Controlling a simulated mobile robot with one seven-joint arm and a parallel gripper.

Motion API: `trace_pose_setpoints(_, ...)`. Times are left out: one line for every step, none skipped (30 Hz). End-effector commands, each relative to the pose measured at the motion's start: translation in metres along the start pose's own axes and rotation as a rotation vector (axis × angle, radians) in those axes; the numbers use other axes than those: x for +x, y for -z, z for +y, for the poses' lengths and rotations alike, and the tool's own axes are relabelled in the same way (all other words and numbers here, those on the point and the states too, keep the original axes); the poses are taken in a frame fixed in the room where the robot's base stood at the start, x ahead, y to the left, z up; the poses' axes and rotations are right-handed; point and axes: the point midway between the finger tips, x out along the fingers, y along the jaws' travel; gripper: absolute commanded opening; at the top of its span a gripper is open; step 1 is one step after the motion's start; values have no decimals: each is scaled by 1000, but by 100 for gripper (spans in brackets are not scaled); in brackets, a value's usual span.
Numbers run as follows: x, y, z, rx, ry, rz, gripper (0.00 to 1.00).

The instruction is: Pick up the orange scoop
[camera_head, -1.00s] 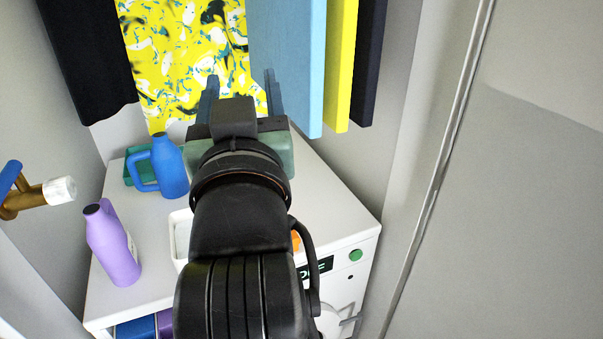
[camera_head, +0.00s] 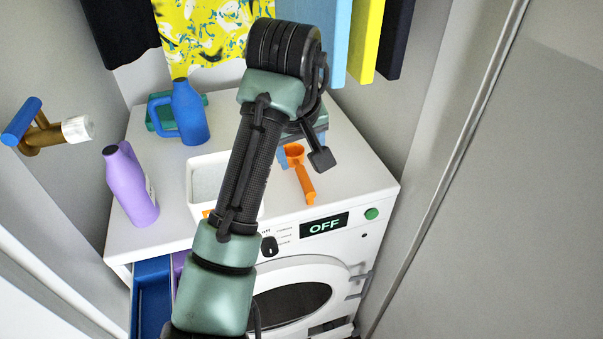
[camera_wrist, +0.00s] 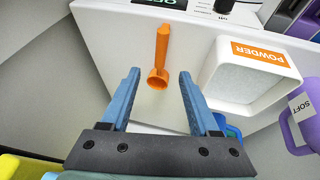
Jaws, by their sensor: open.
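The orange scoop (camera_head: 299,171) lies on top of the white washer (camera_head: 345,172), its cup toward the back and its handle toward the front edge. In the wrist view the scoop (camera_wrist: 160,58) shows beyond and between the two blue fingers, with its cup nearest to them. My gripper (camera_wrist: 158,76) is open and empty, pointing down at the washer top. In the head view the gripper is mostly hidden behind my arm, close behind the scoop's cup.
A white powder box (camera_wrist: 247,72) stands beside the scoop. A blue jug (camera_head: 188,112) and a purple bottle (camera_head: 132,186) stand at the left of the washer top. Clothes hang behind it. The washer top right of the scoop is clear.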

Motion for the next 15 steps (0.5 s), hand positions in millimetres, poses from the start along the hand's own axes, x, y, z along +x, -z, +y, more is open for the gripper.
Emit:
trace_pose_setpoints(13,-1,-1,-1,2,-3,62)
trace_pose_setpoints(18,-1,-1,-1,2,-3,62)
trace_pose_setpoints(26,-1,-1,-1,2,-3,62)
trace_pose_setpoints(31,-1,-1,-1,2,-2,62)
trace_pose_setpoints(36,-1,-1,0,1,-1,62)
trace_pose_setpoints(41,0,-1,-1,1,-1,62)
trace_pose_setpoints(44,0,-1,0,0,0,62)
trace_pose_setpoints(47,0,-1,0,0,0,62)
trace_pose_setpoints(50,0,0,0,0,1,62)
trace_pose_setpoints(51,0,0,1,0,1,62)
trace_pose_setpoints(53,0,0,1,-1,2,62)
trace_pose_setpoints(55,0,0,1,0,2,62)
trace_pose_setpoints(58,0,-1,1,0,1,62)
trace_pose_setpoints(61,0,-1,1,0,1,62)
trace_pose_setpoints(67,1,-2,0,1,1,62)
